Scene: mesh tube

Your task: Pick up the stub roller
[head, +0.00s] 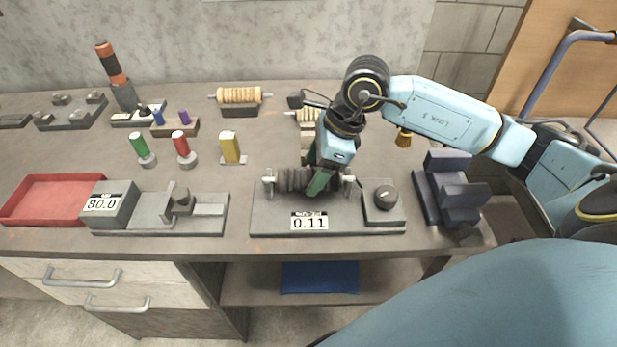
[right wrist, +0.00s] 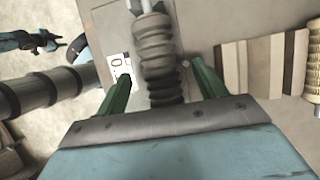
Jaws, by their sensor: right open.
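A dark grey ribbed roller (head: 292,180) lies level between two upright supports on a grey fixture (head: 265,217) with a "0.11" display. It looks like the stub roller, though no label names it. My right gripper (head: 317,178) is over its right half, pointing down. In the right wrist view, my open green fingers (right wrist: 160,76) stand on either side of the ribbed roller (right wrist: 153,47), with gaps visible; its pale shaft end shows at the top. In the head view the gripper hides part of the roller. A small blue arm end, apparently my left gripper (right wrist: 48,42), shows there, too small to read.
A tan ribbed roller (head: 238,95) sits on a stand at the back; another (head: 305,115) is partly hidden by my arm. A red tray (head: 55,198) and an "80.0" scale (head: 110,205) are left. Dark stepped blocks (head: 452,190) stand right. Coloured pegs stand mid-left.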

